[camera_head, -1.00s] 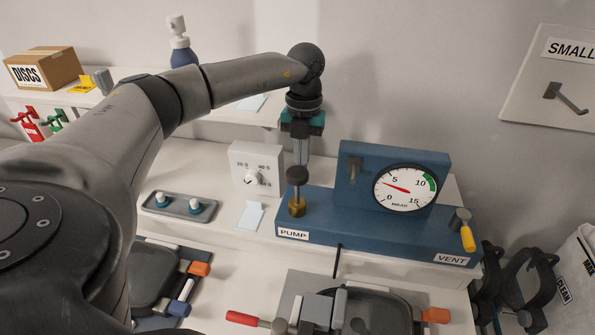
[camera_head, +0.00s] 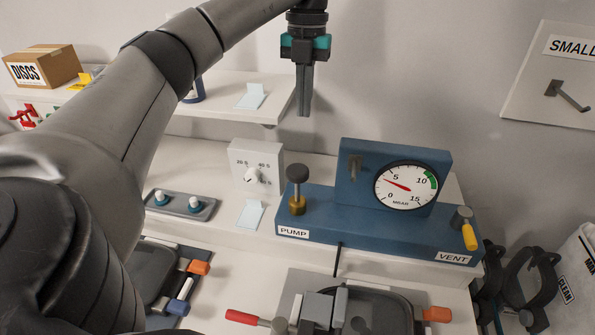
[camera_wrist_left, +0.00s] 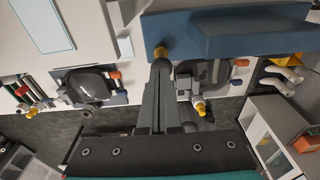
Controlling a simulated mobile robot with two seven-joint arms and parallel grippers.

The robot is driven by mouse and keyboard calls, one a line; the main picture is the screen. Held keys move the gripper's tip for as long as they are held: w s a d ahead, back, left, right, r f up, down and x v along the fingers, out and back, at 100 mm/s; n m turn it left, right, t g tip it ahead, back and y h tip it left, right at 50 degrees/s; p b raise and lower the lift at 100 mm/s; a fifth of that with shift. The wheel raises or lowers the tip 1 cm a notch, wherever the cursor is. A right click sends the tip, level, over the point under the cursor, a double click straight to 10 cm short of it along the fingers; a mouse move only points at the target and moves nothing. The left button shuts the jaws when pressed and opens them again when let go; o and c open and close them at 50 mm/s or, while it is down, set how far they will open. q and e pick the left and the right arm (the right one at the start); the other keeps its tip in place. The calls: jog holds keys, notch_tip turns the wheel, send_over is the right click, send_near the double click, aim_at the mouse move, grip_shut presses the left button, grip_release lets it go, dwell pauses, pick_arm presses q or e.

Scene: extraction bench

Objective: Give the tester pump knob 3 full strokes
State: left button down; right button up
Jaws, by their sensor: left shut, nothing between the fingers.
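The blue tester (camera_head: 360,230) stands on the white bench, with a round dial gauge (camera_head: 406,187) whose needle points a little below 5. The pump knob (camera_head: 297,173) is a dark round cap on a stem rising from a brass collar (camera_head: 297,206), beside the PUMP label. My left gripper (camera_head: 304,112) is shut and empty, pointing down in the air above the knob, apart from it. In the left wrist view its fingers (camera_wrist_left: 160,70) are together, with the brass collar (camera_wrist_left: 160,52) just beyond their tips. My right gripper is not in view.
A yellow-handled vent lever (camera_head: 466,232) sits at the tester's right end. A white timer box (camera_head: 256,165) and a grey tray with two small knobs (camera_head: 180,205) stand to the left. A shelf (camera_head: 225,105) lies behind. A red-handled fixture (camera_head: 330,310) is in front.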

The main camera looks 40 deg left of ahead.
pick_arm(q)
notch_tip(320, 180, up, 2)
jog(key=shift+a+r, duration=0.1)
jog(key=shift+p, duration=0.4)
dwell(0.4)
jog(key=shift+s+d+f+p, duration=0.3)
jog(key=shift+s+f+p, duration=0.35)
jog(key=shift+p, duration=0.45)
jog(key=shift+s+d+f+p, duration=0.3)
jog(key=shift+s+f+p, duration=0.15)
jog(key=shift+f+p, duration=0.5)
jog(key=shift+s+d+f+p, duration=0.3)
jog(key=shift+s+f+p, duration=0.25)
jog(key=shift+p, duration=0.65)
jog(key=shift+f, duration=0.1)
